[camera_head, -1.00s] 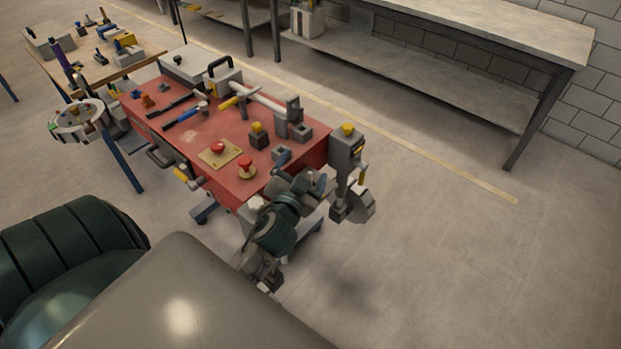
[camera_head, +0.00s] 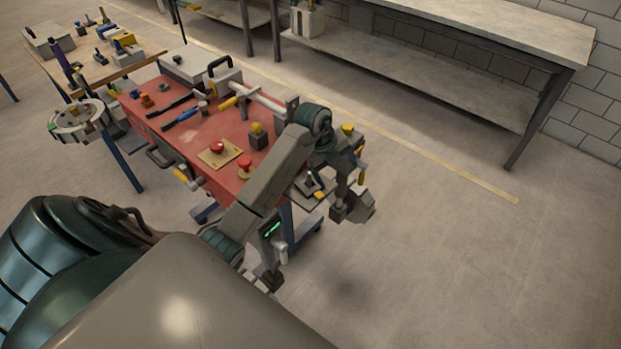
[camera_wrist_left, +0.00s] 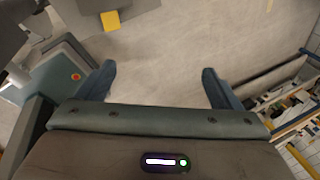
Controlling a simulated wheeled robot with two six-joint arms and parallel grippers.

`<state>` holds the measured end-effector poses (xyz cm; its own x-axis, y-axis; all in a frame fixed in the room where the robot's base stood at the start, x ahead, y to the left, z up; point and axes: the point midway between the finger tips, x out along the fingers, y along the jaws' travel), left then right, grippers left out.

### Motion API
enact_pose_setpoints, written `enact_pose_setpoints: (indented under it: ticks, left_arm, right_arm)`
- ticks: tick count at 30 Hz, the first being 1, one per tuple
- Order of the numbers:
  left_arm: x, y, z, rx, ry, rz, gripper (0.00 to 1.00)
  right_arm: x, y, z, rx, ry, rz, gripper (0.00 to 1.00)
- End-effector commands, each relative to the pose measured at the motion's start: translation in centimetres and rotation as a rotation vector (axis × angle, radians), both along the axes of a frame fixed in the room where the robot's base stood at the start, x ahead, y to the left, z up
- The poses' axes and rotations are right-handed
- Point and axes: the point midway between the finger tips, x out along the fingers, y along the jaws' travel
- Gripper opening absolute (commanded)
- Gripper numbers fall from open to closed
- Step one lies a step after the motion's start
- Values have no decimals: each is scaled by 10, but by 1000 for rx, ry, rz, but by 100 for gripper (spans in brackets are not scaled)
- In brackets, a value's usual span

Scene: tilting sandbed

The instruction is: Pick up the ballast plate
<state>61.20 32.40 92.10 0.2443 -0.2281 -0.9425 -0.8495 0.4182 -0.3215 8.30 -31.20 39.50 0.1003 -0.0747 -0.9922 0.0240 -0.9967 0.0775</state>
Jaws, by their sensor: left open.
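No part is clearly marked as the ballast plate. A flat grey plate-like piece (camera_head: 360,207) shows low beside the right end of the red cart, below a grey fixture (camera_head: 349,146) with yellow parts, and I cannot tell whether it is the ballast plate. My left arm reaches over the cart's right end and partly hides the fixture. In the left wrist view my left gripper (camera_wrist_left: 157,80) is open, with nothing but floor between its fingers. A grey block with a yellow cube (camera_wrist_left: 110,20) lies beyond the fingers at the top. My right gripper is not in view.
The red cart top (camera_head: 205,142) carries tools, red knobs and a grey case. A round tray (camera_head: 77,122) stands at its left. A long workbench (camera_head: 480,40) stands at the back right. The floor (camera_head: 450,260) at right is clear.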

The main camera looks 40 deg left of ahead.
Motion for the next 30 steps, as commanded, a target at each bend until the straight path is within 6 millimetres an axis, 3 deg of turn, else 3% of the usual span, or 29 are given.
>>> enact_pose_setpoints:
  ticks: [3,8,14,22,30]
  left_arm:
    - [-10,34,4,122,154,99,87]
    - [-21,55,8,199,258,176,87]
    - [-23,57,-6,211,273,187,87]
    - [-22,57,-41,210,272,185,87]
    - [-21,57,-51,209,271,184,87]
  right_arm:
    - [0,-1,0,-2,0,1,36]
    - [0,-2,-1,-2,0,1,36]
    - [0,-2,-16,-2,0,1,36]
    - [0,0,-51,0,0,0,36]
    - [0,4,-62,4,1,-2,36]
